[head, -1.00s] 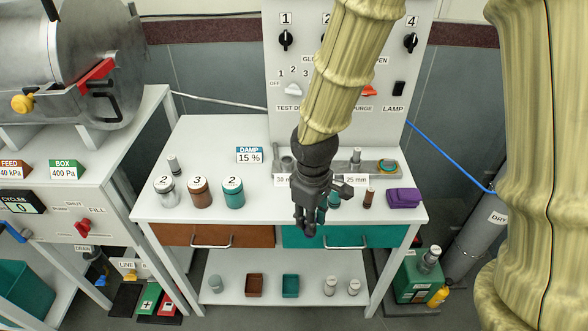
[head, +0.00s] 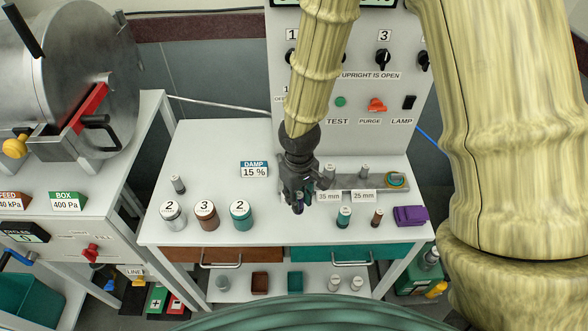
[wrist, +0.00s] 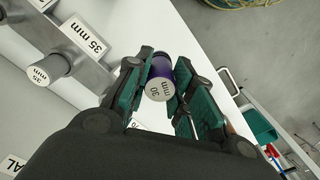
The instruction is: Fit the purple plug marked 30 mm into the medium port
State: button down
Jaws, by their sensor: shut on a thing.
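My gripper (head: 298,207) is shut on the purple plug (wrist: 161,68), whose pale end face reads 30 mm. In the wrist view the plug sits between the two green-padded fingers (wrist: 163,88). In the head view my gripper is over the table, in front of the left part of the grey metal port bar (head: 345,184), and mostly hides the plug. White labels reading 35 mm (head: 329,197) and 25 mm (head: 363,196) stand at the bar. The medium port is hidden behind my gripper. A grey plug marked 35 mm (wrist: 52,70) stands in the bar.
Teal plug (head: 344,217), brown plug (head: 376,218) and purple block (head: 410,216) stand right of my gripper. Numbered jars (head: 206,216) and a DAMP 15 % sign (head: 254,169) stand left. The control panel (head: 350,100) rises behind. The white tabletop (head: 205,150) is clear at the back left.

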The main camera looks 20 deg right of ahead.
jog(key=shift+w+d+f+b, duration=0.3)
jog(key=shift+w+d+f, duration=0.35)
jog(key=shift+w, duration=1.6)
jog(key=shift+w+d+f+b, duration=0.3)
jog(key=shift+w+f, duration=0.7)
jog(key=shift+w, duration=1.3)
jog(key=shift+w+d+f+b, duration=0.3)
jog(key=shift+w+d+f, duration=0.35)
jog(key=shift+w, duration=1.6)
jog(key=shift+a+f, duration=0.15)
jog(key=shift+f, duration=0.05)
jog(key=c, duration=1.3)
grip_release()
jog(key=shift+o, duration=0.3)
notch_tip(320, 180, up, 12)
jog(key=b, duration=0.2)
jog(key=shift+r, duration=0.1)
